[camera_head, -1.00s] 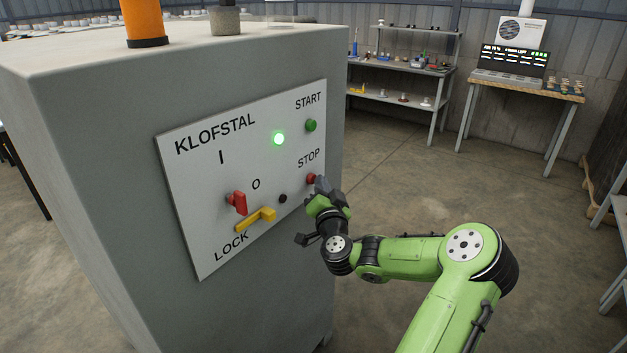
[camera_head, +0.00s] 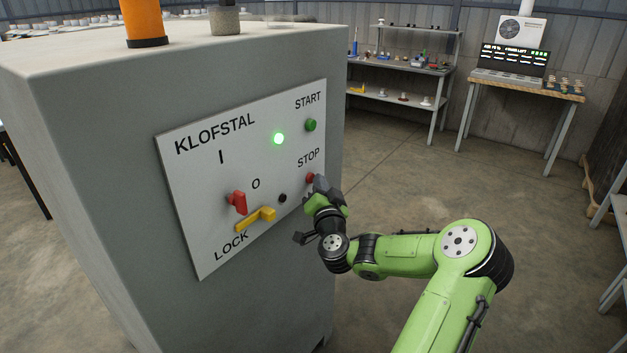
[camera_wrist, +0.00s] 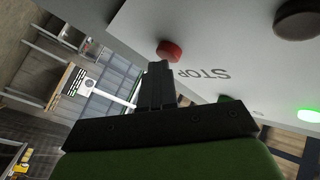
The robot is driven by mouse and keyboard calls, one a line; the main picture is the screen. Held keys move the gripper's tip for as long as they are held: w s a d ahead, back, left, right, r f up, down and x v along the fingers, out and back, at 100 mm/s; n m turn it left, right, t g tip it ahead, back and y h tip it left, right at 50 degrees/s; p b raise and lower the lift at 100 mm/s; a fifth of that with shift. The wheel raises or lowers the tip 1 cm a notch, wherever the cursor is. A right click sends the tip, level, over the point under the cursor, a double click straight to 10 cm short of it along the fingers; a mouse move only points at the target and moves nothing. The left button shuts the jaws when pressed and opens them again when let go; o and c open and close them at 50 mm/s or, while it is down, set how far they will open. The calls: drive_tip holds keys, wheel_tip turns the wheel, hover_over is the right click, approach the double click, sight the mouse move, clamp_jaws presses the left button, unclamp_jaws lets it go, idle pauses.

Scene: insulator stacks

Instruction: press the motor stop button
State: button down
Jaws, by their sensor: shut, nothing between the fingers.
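The red stop button (camera_head: 311,178) sits under the word STOP on the white panel (camera_head: 190,215) of a grey cabinet. In the wrist view the red button (camera_wrist: 169,50) is just beyond the tips of my gripper (camera_wrist: 158,68). My gripper (camera_head: 318,184) is shut and empty, with its tips at or very near the button. I cannot tell whether they touch it. Part of the button is hidden behind the fingers in the head view. The green start button (camera_head: 311,125) is above it, and a green lamp (camera_head: 278,139) glows on the panel.
A red switch handle (camera_head: 237,203), a yellow lock lever (camera_head: 256,219) and a small black knob (camera_head: 283,198) stick out left of my gripper. An orange cylinder (camera_head: 143,20) stands on the cabinet. Shelves (camera_head: 405,100) and a table (camera_head: 530,90) stand farther back. The floor between is clear.

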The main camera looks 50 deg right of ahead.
drive_tip(key=shift+s+b, duration=0.35)
drive_tip(key=shift+s, duration=0.45)
drive_tip(key=shift+s, duration=0.1)
drive_tip(key=s+b, duration=0.1)
drive_tip(key=s, duration=0.2)
drive_tip(key=s+b, duration=0.1)
drive_tip(key=shift+s+d+b, duration=0.25)
drive_tip(key=shift+s+b, duration=0.05)
drive_tip(key=shift+s, duration=0.1)
